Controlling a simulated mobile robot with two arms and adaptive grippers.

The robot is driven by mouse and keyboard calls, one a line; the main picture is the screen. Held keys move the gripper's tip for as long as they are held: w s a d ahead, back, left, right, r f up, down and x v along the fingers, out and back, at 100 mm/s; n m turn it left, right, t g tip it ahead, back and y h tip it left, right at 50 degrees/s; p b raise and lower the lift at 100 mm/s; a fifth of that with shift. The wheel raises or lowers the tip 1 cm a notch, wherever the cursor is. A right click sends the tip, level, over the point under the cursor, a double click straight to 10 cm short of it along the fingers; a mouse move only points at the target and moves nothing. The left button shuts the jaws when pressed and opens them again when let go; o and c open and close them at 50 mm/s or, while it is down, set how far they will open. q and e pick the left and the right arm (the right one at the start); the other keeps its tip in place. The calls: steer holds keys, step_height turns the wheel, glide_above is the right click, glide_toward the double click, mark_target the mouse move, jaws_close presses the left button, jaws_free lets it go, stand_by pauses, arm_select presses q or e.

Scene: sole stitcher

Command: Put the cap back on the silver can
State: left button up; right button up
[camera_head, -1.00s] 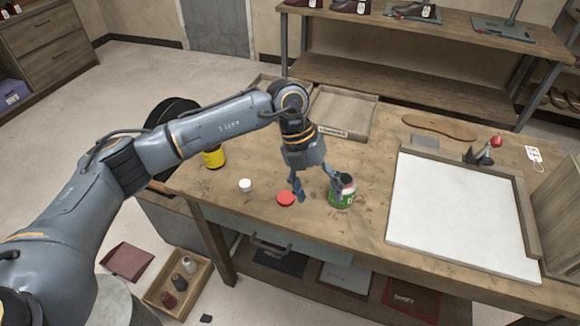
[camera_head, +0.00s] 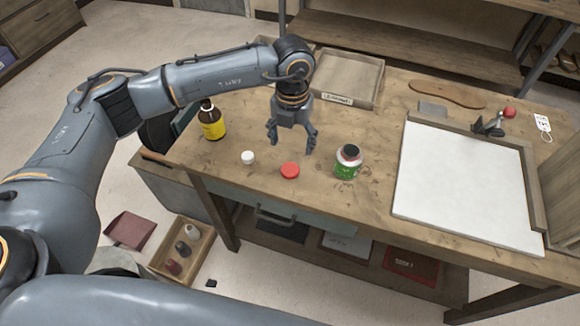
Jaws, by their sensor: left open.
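A small can (camera_head: 347,164) with a green label and a silvery upper part stands upright on the workbench. Its top is dark and round, like a black cap; I cannot tell how firmly it sits. A red cap (camera_head: 290,170) lies on the bench left of the can, and a white cap (camera_head: 248,158) lies further left. My left gripper (camera_head: 291,149) is open and empty, its fingers pointing down behind the red cap and left of the can, apart from both. My right gripper is out of view.
A yellow-labelled brown bottle (camera_head: 211,121) stands at the bench's left. A wooden tray (camera_head: 378,82) lies at the back. A large white board (camera_head: 462,190) in a frame covers the right side. A shoe sole (camera_head: 447,94) lies behind it.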

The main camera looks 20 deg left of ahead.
mark_target(290, 169)
arm_select(q)
step_height(290, 169, down, 3)
steer(key=shift+r, duration=0.15)
steer(key=shift+f, duration=0.4)
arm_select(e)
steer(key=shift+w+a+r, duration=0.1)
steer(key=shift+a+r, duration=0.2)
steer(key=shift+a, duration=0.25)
arm_select(q)
steer(key=shift+s+f+p, duration=0.1)
steer(key=shift+f+p, duration=0.1)
steer(key=shift+p, duration=0.15)
steer(key=f, duration=0.1)
steer(key=f+p, duration=0.1)
steer(key=f, duration=0.1)
steer(key=shift+s+a+f, duration=0.1)
steer(key=shift+s+f, duration=0.2)
steer(key=shift+f, duration=0.6)
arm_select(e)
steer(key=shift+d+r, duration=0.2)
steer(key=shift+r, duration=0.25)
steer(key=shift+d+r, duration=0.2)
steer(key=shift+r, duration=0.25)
